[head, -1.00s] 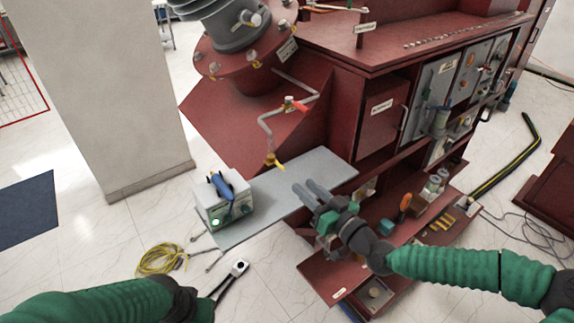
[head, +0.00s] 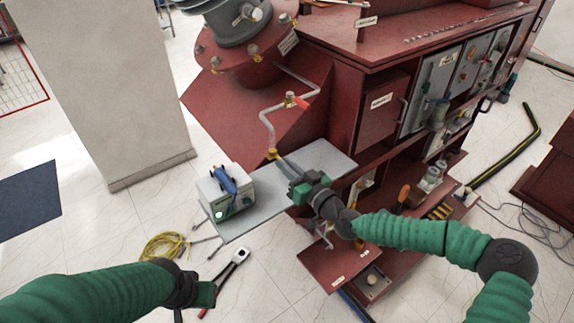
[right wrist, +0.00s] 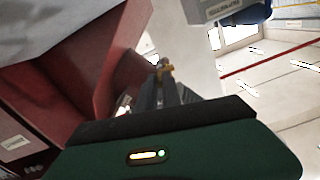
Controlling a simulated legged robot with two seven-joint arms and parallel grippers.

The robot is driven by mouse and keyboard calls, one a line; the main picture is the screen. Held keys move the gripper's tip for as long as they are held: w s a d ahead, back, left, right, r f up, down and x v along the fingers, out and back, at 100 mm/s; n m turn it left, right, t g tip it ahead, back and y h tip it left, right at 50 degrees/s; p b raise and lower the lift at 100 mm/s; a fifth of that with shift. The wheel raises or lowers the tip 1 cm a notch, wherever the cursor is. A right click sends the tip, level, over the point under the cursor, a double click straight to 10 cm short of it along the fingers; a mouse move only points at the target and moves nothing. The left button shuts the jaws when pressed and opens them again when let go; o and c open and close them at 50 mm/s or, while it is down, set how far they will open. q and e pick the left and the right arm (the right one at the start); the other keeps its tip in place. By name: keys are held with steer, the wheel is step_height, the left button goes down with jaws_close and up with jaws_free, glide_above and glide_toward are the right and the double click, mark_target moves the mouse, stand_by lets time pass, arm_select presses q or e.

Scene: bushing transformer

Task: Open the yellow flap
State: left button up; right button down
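The yellow flap (head: 272,154) is small and sits at the lower end of a bent grey pipe (head: 268,125) on the red machine. My right gripper (head: 282,161) reaches up to it from the lower right, with its fingertips at or very close to the flap. In the right wrist view, the yellow flap (right wrist: 165,73) shows at the far end of the two grey fingers (right wrist: 164,88). I cannot tell whether they touch or grip it. My left gripper (head: 198,295) is low at the front left, away from the flap, its fingers mostly hidden.
A grey plate (head: 318,158) lies below the pipe. A white box with a blue handle (head: 226,195) stands on its left end. A red tap handle (head: 302,103) is higher on the pipe. Coiled yellow cable (head: 165,246) and a long-handled tool (head: 238,257) lie on the floor.

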steer(key=shift+s+h, duration=0.1)
steer(key=shift+h, duration=0.2)
steer(key=s+a+m+h+b, duration=0.3)
steer(key=a+m+h+b, duration=0.3)
steer(key=m+h, duration=0.8)
steer(key=a+h, duration=0.2)
steer(key=h, duration=0.4)
steer(key=shift+r+h, duration=0.15)
steer(key=shift+h, duration=0.15)
steer(key=c, duration=1.6)
jaws_free()
steer(key=shift+w, duration=0.1)
steer(key=shift+o, duration=0.4)
steer(key=shift+w+a, duration=0.1)
